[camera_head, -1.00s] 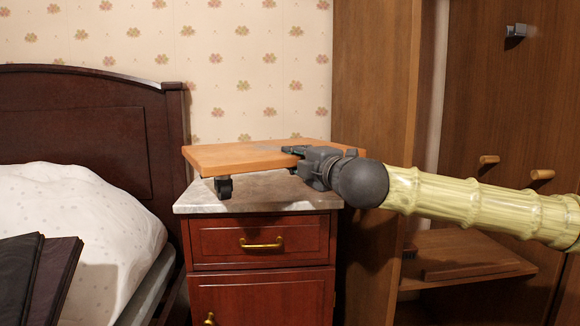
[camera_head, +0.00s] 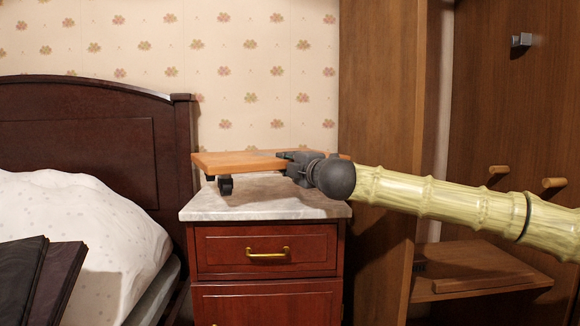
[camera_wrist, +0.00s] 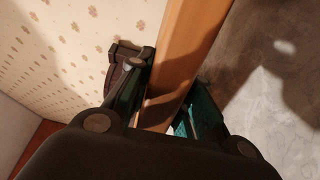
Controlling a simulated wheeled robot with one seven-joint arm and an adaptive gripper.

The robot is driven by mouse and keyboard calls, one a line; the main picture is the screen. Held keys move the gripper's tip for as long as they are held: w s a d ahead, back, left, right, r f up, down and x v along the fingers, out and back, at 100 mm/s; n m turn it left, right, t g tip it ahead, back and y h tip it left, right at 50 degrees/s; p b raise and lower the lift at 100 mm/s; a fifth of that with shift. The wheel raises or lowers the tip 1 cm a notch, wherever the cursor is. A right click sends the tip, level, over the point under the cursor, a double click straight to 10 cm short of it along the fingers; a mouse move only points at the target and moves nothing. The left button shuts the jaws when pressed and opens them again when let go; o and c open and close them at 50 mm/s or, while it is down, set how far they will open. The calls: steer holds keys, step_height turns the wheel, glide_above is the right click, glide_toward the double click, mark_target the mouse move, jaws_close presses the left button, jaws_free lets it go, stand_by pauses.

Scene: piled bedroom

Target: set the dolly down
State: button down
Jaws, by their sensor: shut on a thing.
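The dolly is a flat wooden board (camera_head: 228,161) with dark caster wheels (camera_head: 226,185) beneath. It is held roughly level, wheels down, over the pale marble top of the nightstand (camera_head: 215,210). One caster shows clearly in the head view; I cannot tell whether it touches the marble. My gripper (camera_head: 290,157) is shut on the board's near right part, its wrist covering that side. In the wrist view, my gripper's fingers (camera_wrist: 165,100) sit on both sides of the board (camera_wrist: 190,40), with a dark caster part (camera_wrist: 130,55) beside it. The other wheels are mostly hidden.
The bed's dark headboard (camera_head: 90,135) stands close on the left, with a white pillow (camera_head: 75,215). A wooden wardrobe (camera_head: 380,130) stands close on the right, with a low shelf (camera_head: 480,285). Patterned wallpaper (camera_head: 260,60) is behind. The visible marble around the dolly is clear.

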steer(key=shift+w+a+r, duration=0.1)
steer(key=shift+w+r, duration=0.1)
steer(key=shift+w+f+b, duration=0.1)
steer(key=shift+f+b, duration=1.05)
steer(key=shift+f, duration=0.65)
steer(key=c, duration=1.7)
jaws_free()
steer(key=shift+f, duration=0.3)
steer(key=o, duration=0.4)
steer(key=shift+r, duration=0.1)
steer(key=shift+r, duration=0.1)
steer(key=p+v, duration=0.3)
steer(key=v, duration=0.9)
